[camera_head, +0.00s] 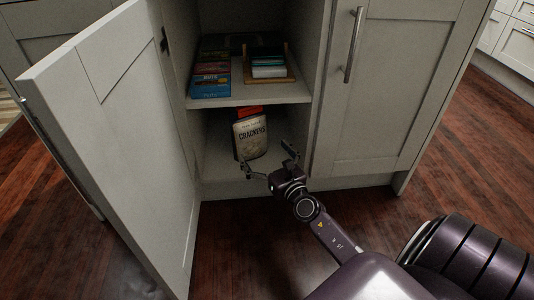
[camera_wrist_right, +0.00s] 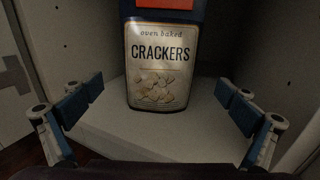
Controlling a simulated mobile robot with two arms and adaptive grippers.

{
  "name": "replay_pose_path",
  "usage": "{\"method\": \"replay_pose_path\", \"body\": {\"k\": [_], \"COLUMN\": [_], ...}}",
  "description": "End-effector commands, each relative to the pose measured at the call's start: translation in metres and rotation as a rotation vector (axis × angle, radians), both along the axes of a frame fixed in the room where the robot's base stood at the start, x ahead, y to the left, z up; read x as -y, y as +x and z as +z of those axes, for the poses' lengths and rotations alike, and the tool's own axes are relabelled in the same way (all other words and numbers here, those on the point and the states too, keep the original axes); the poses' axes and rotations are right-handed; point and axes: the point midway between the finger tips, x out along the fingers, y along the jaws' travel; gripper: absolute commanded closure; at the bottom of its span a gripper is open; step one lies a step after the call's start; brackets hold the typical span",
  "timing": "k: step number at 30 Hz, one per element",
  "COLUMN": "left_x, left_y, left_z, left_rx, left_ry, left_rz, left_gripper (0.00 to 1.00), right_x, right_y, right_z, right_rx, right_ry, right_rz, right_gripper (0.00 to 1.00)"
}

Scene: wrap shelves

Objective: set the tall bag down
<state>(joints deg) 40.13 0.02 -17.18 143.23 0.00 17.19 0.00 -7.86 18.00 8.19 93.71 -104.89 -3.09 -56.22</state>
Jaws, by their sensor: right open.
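The tall bag, a dark crackers bag with a beige label and a red patch at its top (camera_head: 250,137), stands upright on the cabinet's lower shelf. It also shows in the right wrist view (camera_wrist_right: 160,65), ahead of the fingers, with its top cut off. My right gripper (camera_head: 269,161) is open in front of the bag. In the right wrist view its fingers (camera_wrist_right: 158,118) are spread wide on both sides, apart from the bag, with nothing between the fingertips. My left gripper is not in either view.
The lower shelf (camera_wrist_right: 110,130) has bare room around the bag. The upper shelf (camera_head: 245,95) holds a stack of boxes (camera_head: 211,80) and a wooden holder (camera_head: 268,68). An open door (camera_head: 115,110) stands on the left; a closed door (camera_head: 385,90) is on the right.

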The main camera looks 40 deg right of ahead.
Motion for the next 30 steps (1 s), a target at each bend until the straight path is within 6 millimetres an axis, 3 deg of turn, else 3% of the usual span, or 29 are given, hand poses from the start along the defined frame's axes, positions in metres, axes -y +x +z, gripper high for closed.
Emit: {"method": "replay_pose_path", "body": {"k": [3, 9, 30], "left_x": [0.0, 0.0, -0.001], "left_y": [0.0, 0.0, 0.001], "left_z": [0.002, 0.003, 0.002], "left_rx": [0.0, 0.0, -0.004], "left_ry": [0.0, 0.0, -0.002], "left_rz": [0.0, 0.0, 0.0], "left_gripper": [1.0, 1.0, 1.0], "right_x": [-0.003, -0.004, -0.004], "right_y": [-0.015, -0.027, -0.028], "right_z": [0.0, 0.0, 0.0], "right_rx": [-0.001, 0.0, 0.0], "right_ry": [-0.002, 0.0, 0.0], "right_rz": [0.001, 0.0, 0.0], "right_gripper": [0.0, 0.0, 0.0]}}
